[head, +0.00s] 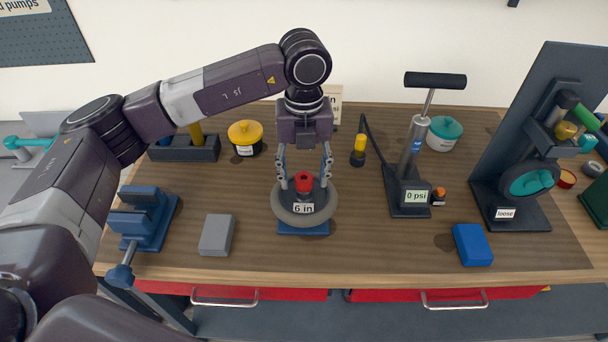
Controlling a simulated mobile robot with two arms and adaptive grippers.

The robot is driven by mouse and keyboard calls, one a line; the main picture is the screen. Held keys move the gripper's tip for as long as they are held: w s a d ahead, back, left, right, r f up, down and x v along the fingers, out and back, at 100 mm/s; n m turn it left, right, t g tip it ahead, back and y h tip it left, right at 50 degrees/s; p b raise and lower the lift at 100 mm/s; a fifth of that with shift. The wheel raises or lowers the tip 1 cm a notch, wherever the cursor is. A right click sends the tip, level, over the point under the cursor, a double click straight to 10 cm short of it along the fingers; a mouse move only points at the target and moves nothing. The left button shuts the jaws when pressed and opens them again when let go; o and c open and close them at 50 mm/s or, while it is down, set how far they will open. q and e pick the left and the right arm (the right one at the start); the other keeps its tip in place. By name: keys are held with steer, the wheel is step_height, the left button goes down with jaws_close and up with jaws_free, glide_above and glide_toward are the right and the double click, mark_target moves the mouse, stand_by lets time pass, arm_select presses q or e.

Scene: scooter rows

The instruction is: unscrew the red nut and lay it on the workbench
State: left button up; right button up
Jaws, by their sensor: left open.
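The red nut (303,183) sits on top of the middle of a grey ring-shaped tyre (285,214) labelled "6 in", which stands on a blue base (303,229). My left gripper (304,184) points down over it, its two fingers apart on either side of the nut. The fingers look apart from the nut, though depth is hard to judge. The wooden workbench (370,245) lies under all of this. My right gripper is out of view.
A blue vise (145,215) and grey block (216,235) are left; a yellow pot (245,137) is behind. A pump (412,165), blue block (472,244) and wheel stand labelled "loose" (510,190) are right. Bare wood lies in front of the pump.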

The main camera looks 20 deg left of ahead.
mark_target(304, 180)
arm_select(q)
step_height(304, 180, up, 12)
steer(key=shift+f, duration=0.2)
stand_by(0.4)
steer(key=m+b, duration=0.1)
steer(key=m, duration=2)
steer(key=shift+m, duration=0.4)
